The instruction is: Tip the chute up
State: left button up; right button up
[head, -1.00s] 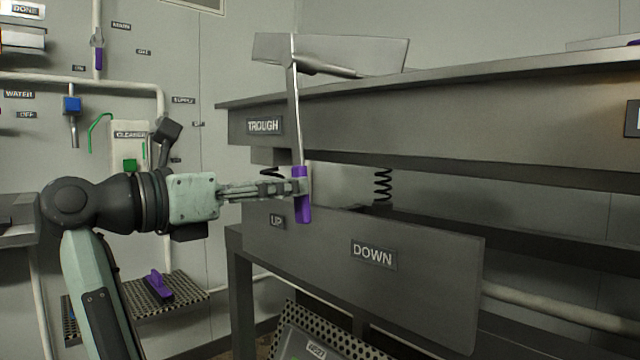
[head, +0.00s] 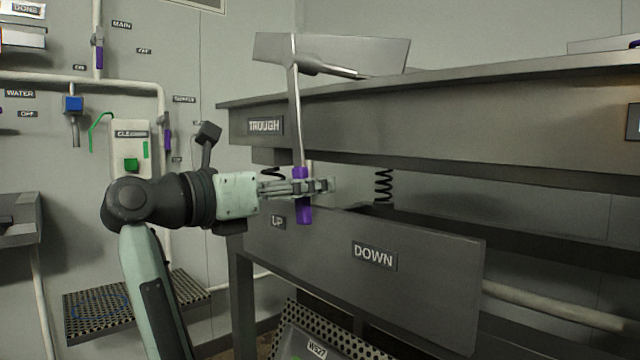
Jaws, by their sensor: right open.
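The chute lever is a metal rod (head: 295,110) with a purple handle (head: 304,212), hanging almost upright from a pivot at the grey trough (head: 360,130) labelled TROUGH. The handle's lower end hangs in front of a grey plate (head: 430,290), near its UP label (head: 278,222). The DOWN label (head: 374,256) is further right. My right gripper (head: 326,185) is open at the upper part of the handle, its fingers reaching across and past it. The fingers hide part of the handle; I cannot tell whether they touch it. My left gripper is not in view.
A spring (head: 383,186) stands under the trough, right of the gripper. A perforated shelf (head: 90,325) is at lower left, partly behind my arm. Wall pipes, a blue valve (head: 73,104) and a cleaner box (head: 131,150) are at left.

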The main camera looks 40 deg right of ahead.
jog(key=shift+w+d, duration=0.1)
jog(key=shift+d, duration=1.3)
jog(key=shift+c, duration=0.6)
grip_shut()
